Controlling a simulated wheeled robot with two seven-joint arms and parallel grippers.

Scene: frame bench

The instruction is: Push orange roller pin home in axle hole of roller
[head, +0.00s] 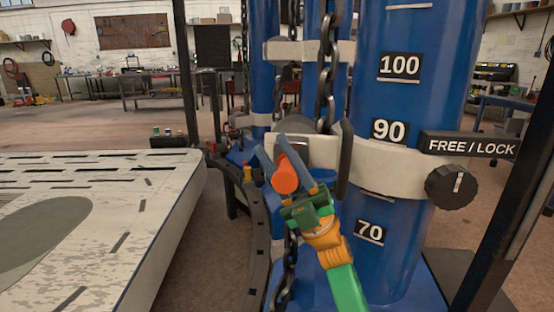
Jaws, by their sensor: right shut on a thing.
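The orange roller pin (285,179) is between the blue fingers of my right gripper (272,150), which is shut on it. Its rounded orange end faces me. The gripper is in front of the white bracket on the blue column. The roller (345,160) appears as a dark-rimmed wheel just right of and behind the fingers. The axle hole is hidden behind the pin and fingers, so I cannot tell how deep the pin sits. My left gripper is not in view.
A chain (327,65) hangs down just above the roller. The blue column (415,90) carries a white band and a black knob (452,186) by a FREE / LOCK sign (470,144). A pale slotted table (150,215) fills the left.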

